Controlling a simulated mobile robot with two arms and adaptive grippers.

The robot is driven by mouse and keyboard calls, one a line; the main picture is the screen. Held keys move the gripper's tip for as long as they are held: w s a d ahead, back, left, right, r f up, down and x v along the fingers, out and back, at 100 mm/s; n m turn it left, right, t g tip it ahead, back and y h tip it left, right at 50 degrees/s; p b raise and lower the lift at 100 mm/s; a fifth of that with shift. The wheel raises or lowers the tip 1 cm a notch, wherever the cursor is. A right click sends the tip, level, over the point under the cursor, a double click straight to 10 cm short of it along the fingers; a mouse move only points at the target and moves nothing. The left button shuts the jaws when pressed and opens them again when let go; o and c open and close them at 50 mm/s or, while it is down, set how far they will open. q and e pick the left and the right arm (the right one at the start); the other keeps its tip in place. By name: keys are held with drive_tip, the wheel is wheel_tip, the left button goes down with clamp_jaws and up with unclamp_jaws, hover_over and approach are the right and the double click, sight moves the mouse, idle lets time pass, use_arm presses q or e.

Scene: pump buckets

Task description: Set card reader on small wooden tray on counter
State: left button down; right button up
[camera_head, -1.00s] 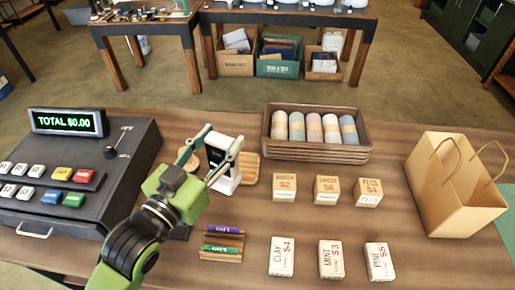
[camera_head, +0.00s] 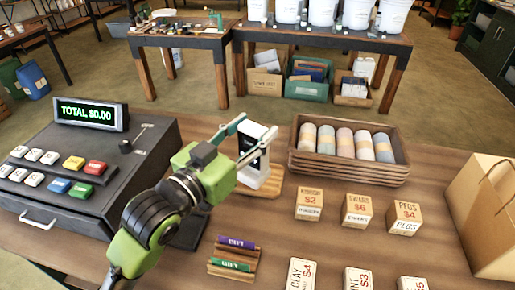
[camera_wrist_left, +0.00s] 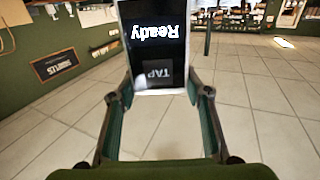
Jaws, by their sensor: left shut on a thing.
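The card reader (camera_head: 255,157) is a white upright device with a dark screen. My left gripper (camera_head: 259,130) is shut on it, one finger on each side near its top. In the left wrist view the reader's screen (camera_wrist_left: 155,45) shows "Ready" and "TAP" upside down, between the fingers (camera_wrist_left: 158,92). The small wooden tray (camera_head: 271,187) lies on the counter directly under the reader, partly hidden by it and my gripper. The reader's base is at the tray; whether it touches or hovers just above I cannot tell. My right gripper is out of view.
A cash register (camera_head: 85,165) stands to the left, a wooden crate of rolled goods (camera_head: 348,170) to the right. Small priced boxes (camera_head: 357,211) and a rack of purple and green sticks (camera_head: 233,264) lie in front. A paper bag (camera_head: 488,215) stands far right.

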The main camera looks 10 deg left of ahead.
use_arm(q)
drive_tip(key=w, duration=0.1)
drive_tip(key=w+f, duration=0.1)
drive_tip(key=w, duration=0.1)
drive_tip(key=shift+w+a+f, duration=0.15)
drive_tip(key=shift+w, duration=0.15)
drive_tip(key=w+f+p, duration=0.1)
drive_tip(key=w+f, duration=0.4)
drive_tip(key=f, duration=0.4)
drive_tip(key=shift+a, duration=0.2)
drive_tip(key=shift+w+f, duration=0.1)
drive_tip(key=shift+f, duration=0.1)
drive_tip(key=c, duration=1.3)
unclamp_jaws()
drive_tip(key=shift+f, duration=0.1)
drive_tip(key=shift+o, duration=1)
